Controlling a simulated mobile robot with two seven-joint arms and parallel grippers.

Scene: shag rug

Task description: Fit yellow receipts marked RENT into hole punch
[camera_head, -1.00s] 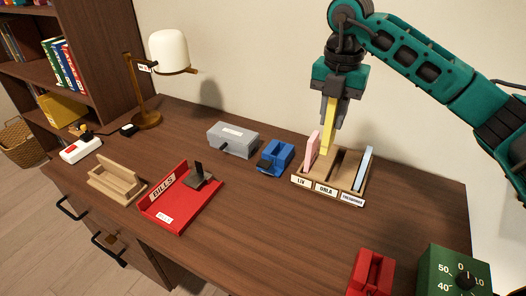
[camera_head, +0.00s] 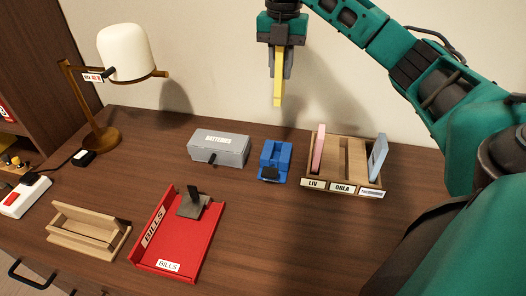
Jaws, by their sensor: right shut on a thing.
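My right gripper (camera_head: 281,70) is shut on a narrow yellow slip bundle (camera_head: 278,93), the yellow receipts, which hangs upright below the fingers. No RENT mark can be read on it from here. It is in the air, above and behind the desk items. A small blue block-shaped device (camera_head: 276,158), which looks like a hole punch, stands on the desk below the gripper, between the grey box and the wooden sorter. The receipts and the blue device are well apart. My left gripper is not in view.
The wooden sorter (camera_head: 345,185), labelled LIV and ORLA, holds a pink bundle (camera_head: 318,149) and a light blue one (camera_head: 378,158); its middle is empty. A grey BATTERIES box (camera_head: 219,148), red BILLS tray (camera_head: 190,247), wooden holder (camera_head: 85,240) and lamp (camera_head: 126,53) stand left.

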